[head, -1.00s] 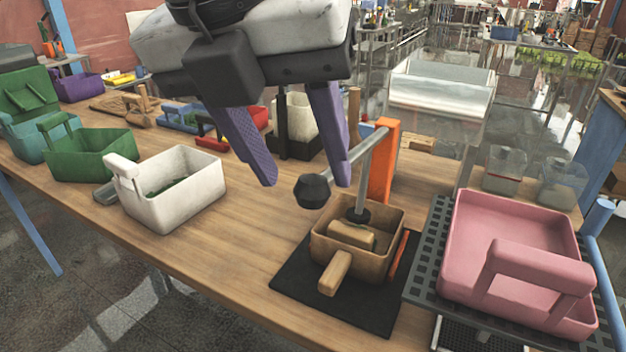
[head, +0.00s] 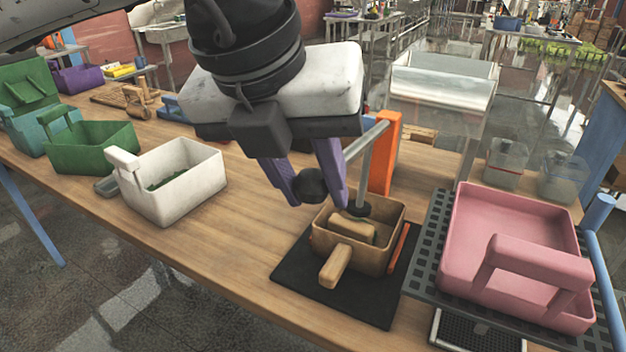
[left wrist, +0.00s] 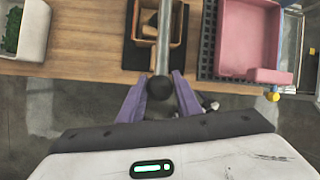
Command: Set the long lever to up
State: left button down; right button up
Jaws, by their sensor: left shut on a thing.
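The long lever (head: 362,148) is a grey metal bar on an orange post (head: 386,150), with a black knob (head: 312,187) at its near end. A rod with a dark foot hangs from the bar over a brown box (head: 388,232). My left gripper (head: 316,197) is shut on the black knob, its purple fingers on either side of it. In the left wrist view the knob (left wrist: 160,88) sits between the fingertips, with the bar running away from it. My right gripper is not in view.
The brown box holds a tan block and stands on a black mat (head: 345,305). A pink bin (head: 520,215) on a dark grid stands to the right. A white bin (head: 185,190) and a green bin (head: 92,150) stand to the left. The table front between them is clear.

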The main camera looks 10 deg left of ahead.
pick_arm(q)
jog(key=r, duration=0.3)
jog(key=w+r+p, duration=0.1)
jog(key=r, duration=0.1)
jog(key=w+r+p, duration=0.1)
jog(key=r, duration=0.2)
jog(key=shift+w+d+r, duration=0.2)
jog(key=shift+d+r, duration=0.1)
jog(key=shift+d, duration=0.1)
jog(key=w+d+r+p, duration=0.1)
jog(key=w+r, duration=0.4)
jog(key=r, duration=0.3)
jog(key=shift+w+d+r, duration=0.15)
jog(key=shift+w+d, duration=0.2)
jog(key=shift+d, duration=0.05)
jog(key=c, duration=1.3)
grip_release()
jog(key=v, duration=1)
